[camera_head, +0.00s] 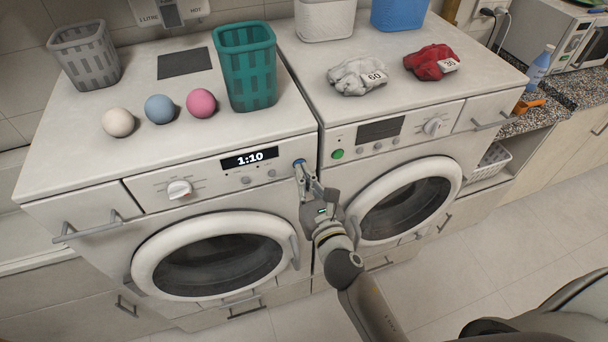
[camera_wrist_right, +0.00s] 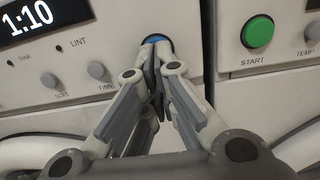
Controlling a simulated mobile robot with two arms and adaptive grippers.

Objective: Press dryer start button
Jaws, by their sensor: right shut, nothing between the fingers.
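The left machine (camera_head: 215,150) has a lit display (camera_head: 249,158) reading 1:10, and the wrist view shows a "LINT" label by its panel lights. A blue button (camera_head: 299,162) sits at the right end of its panel; it also shows in the wrist view (camera_wrist_right: 156,39), partly hidden behind my fingers. My right gripper (camera_head: 301,172) is shut and empty, its fingertips right at the blue button. I cannot tell whether they touch it or whether it is pressed in. My left gripper is not in view.
The right machine (camera_head: 390,140) stands close beside, with a green button (camera_head: 337,154) labelled START in the wrist view (camera_wrist_right: 258,32). Both round doors are closed.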

